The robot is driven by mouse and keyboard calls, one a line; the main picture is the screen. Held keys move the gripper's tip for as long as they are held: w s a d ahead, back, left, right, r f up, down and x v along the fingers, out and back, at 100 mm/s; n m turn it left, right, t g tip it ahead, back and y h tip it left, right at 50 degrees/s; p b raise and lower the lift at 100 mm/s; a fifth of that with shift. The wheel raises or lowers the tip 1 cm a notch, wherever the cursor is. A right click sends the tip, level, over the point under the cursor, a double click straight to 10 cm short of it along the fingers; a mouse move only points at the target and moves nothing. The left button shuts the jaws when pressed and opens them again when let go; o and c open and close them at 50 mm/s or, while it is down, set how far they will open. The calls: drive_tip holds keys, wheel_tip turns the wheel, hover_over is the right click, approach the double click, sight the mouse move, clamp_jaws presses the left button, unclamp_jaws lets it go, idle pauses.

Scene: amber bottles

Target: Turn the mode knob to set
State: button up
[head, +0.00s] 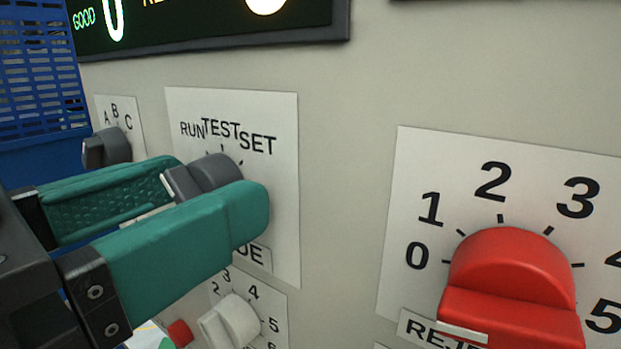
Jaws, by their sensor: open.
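The mode knob (213,172) is dark grey and sits on a white plate (279,197) marked RUN, TEST and SET along the top. My gripper (218,185) has two teal fingers and comes in from the left. Its fingers are open, one on the far side of the knob and one on the near side. The near finger hides the lower part of the knob. I cannot tell whether either finger touches it, nor exactly which mark the knob points to.
A large red knob (512,272) with numbers is at the right. A smaller grey knob (108,148) marked A, B, C is at the left. A white knob (231,321) and a small red part (180,333) are below. A blue crate (40,75) and a lit display (200,20) are above.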

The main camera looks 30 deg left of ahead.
drive_tip(key=shift+c, duration=0.3)
drive_tip(key=c, duration=1)
drive_tip(key=shift+o, duration=0.2)
drive_tip(key=shift+f+m+b, duration=0.1)
drive_tip(key=shift+m+b, duration=0.2)
drive_tip(key=shift+b, duration=0.1)
drive_tip(key=m+b, duration=1.3)
drive_tip(key=m, duration=0.4)
drive_tip(key=shift+b, duration=0.3)
drive_tip(key=shift+m, duration=0.3)
